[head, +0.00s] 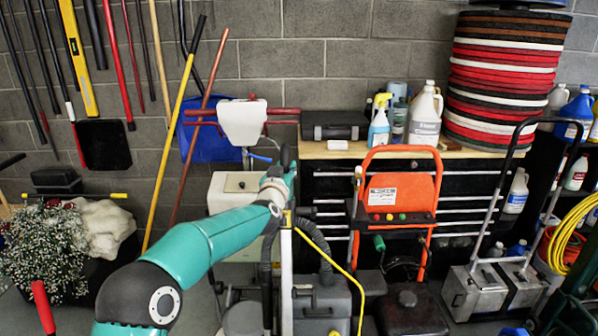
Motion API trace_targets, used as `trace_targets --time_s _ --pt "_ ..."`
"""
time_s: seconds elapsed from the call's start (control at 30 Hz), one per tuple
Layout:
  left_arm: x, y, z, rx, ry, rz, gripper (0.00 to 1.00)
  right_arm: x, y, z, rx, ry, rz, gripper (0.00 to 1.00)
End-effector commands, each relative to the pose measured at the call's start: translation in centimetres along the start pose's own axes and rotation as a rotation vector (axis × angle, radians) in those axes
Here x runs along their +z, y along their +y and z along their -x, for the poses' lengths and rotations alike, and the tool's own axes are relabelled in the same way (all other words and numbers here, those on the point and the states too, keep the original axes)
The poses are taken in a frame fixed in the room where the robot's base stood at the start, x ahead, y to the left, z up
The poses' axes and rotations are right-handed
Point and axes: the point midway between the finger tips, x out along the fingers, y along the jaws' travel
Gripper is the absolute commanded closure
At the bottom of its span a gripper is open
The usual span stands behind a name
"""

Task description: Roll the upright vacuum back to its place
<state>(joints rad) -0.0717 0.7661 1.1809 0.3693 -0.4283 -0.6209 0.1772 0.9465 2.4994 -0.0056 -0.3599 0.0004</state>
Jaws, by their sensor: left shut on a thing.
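The upright vacuum (286,285) stands in the middle of the head view, with a pale upright pole, a black hose and a yellow cord. Its black handle top (285,155) rises beside my left gripper (284,172). My left arm reaches in from the bottom left, and its gripper is shut on the vacuum's handle. The fingers are small and partly hidden by the wrist. The vacuum's lower end is hard to separate from the dark machines around it. My right gripper is out of view.
An orange-framed machine (398,190) stands close on the right, before a black drawer cabinet (330,187). A metal cart (492,290) is farther right. A white-headed machine (242,122) stands behind my gripper. Flowers (45,245) fill the left. Little free floor shows.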

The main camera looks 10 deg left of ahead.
Motion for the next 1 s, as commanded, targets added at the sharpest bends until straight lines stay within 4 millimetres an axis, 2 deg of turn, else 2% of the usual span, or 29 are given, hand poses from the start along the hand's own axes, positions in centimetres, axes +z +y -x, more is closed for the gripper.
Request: trace_targets --time_s 0.1,0.4,0.43,0.57,1.0 --pt "-0.39 -0.82 -0.15 -0.011 0.006 -0.001 1.00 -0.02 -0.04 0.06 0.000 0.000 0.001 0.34" --pt "-0.57 -0.97 -0.16 -0.015 0.011 -0.002 1.00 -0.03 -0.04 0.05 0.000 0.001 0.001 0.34" --pt "-0.58 -0.98 -0.16 -0.015 0.011 -0.002 0.72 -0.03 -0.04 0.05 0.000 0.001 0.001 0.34" --pt "-0.47 -1.00 -0.14 -0.015 0.009 -0.002 0.50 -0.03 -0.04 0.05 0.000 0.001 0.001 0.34" --pt "-0.28 -1.11 0.25 -0.015 0.004 -0.002 0.48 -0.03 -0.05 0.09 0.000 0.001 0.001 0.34"
